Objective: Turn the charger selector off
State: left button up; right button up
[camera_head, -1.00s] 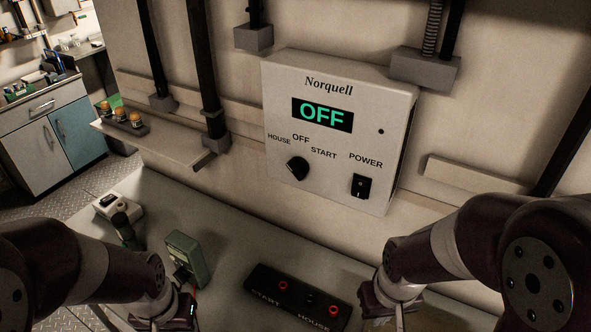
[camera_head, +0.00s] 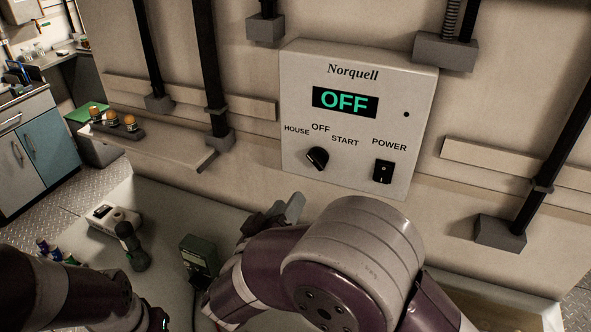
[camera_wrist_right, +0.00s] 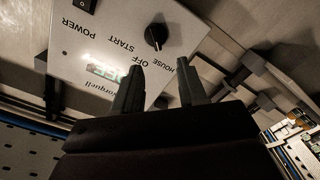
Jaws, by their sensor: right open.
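The Norquell charger panel (camera_head: 293,100) is on the wall, and its display (camera_head: 345,102) reads OFF in green. The black selector knob (camera_head: 317,158) sits below the HOUSE, OFF and START labels. I cannot tell exactly which label it points to. In the right wrist view the knob (camera_wrist_right: 156,37) is just beyond the fingertips, apart from them. My right gripper (camera_wrist_right: 160,68) is open and empty; in the head view it (camera_head: 284,208) is below and left of the knob. My left arm is at the lower left, and its gripper is mostly cut off at the bottom edge.
A black POWER rocker switch (camera_head: 383,172) is right of the knob. A green device (camera_head: 199,262), a dark cylindrical tool (camera_head: 132,247) and a white box (camera_head: 113,217) are on the bench. Conduits run along the wall. The space before the panel's face is clear.

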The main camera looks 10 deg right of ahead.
jog(key=w+d, duration=0.1)
jog(key=d, duration=0.1)
jog(key=p, duration=0.2)
send_near(315, 164)
jog(key=x, duration=0.4)
jog(key=shift+n, duration=0.3)
jog(key=p+x, duration=0.1)
jog(key=x, duration=0.3)
jog(key=shift+w+d, duration=0.1)
jog(key=shift+d, duration=0.05)
pick_arm(q)
notch_tip(315, 164, up, 3)
jog(key=shift+r, duration=0.15)
pick_arm(e)
jog(key=shift+w, duration=0.1)
pick_arm(q)
jog(key=shift+d, duration=0.15)
pick_arm(e)
grip_shut()
